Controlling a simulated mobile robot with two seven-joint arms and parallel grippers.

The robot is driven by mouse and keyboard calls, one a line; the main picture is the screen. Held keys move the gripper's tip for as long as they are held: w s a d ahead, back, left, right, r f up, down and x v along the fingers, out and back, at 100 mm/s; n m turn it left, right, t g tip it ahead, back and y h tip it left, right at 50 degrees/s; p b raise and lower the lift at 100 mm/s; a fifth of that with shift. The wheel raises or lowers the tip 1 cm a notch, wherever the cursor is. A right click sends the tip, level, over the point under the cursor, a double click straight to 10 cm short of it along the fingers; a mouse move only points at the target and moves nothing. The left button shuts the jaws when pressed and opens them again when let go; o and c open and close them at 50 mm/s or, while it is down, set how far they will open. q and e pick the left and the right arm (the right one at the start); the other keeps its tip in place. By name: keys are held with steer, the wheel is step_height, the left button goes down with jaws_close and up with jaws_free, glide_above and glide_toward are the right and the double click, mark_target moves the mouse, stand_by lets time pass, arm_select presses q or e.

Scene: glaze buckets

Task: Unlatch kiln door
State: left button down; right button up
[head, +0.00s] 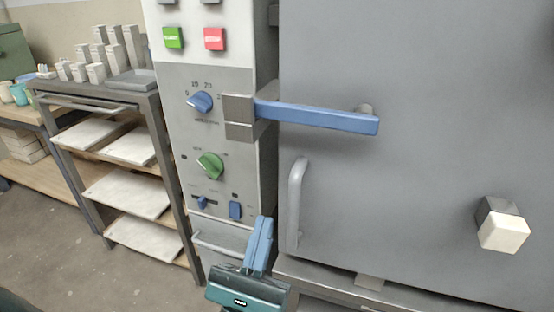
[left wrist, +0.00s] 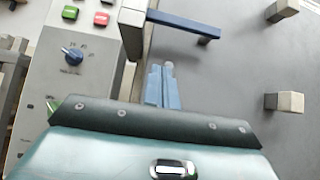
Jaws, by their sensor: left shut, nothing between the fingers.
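The grey kiln door (head: 420,190) fills the right of the head view and looks shut. Its blue latch lever (head: 318,117) lies nearly level across the door's left edge, from a grey bracket (head: 239,117) on the control panel. The lever also shows at the top of the left wrist view (left wrist: 184,24). A grey door handle (head: 296,204) stands upright below the lever. My left gripper (head: 261,232) is shut and empty, below the lever and left of the door handle, apart from the lever. In the left wrist view its blue fingers (left wrist: 162,84) point toward the door. My right gripper is out of view.
The control panel (head: 207,135) has a blue knob (head: 200,102), a green knob (head: 210,165) and green and red buttons. A pale block (head: 503,228) juts from the door at right. A rack (head: 130,180) with pale shelves stands at left.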

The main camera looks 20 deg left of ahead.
mark_target(282, 120)
arm_select(q)
steer(key=shift+r, duration=0.1)
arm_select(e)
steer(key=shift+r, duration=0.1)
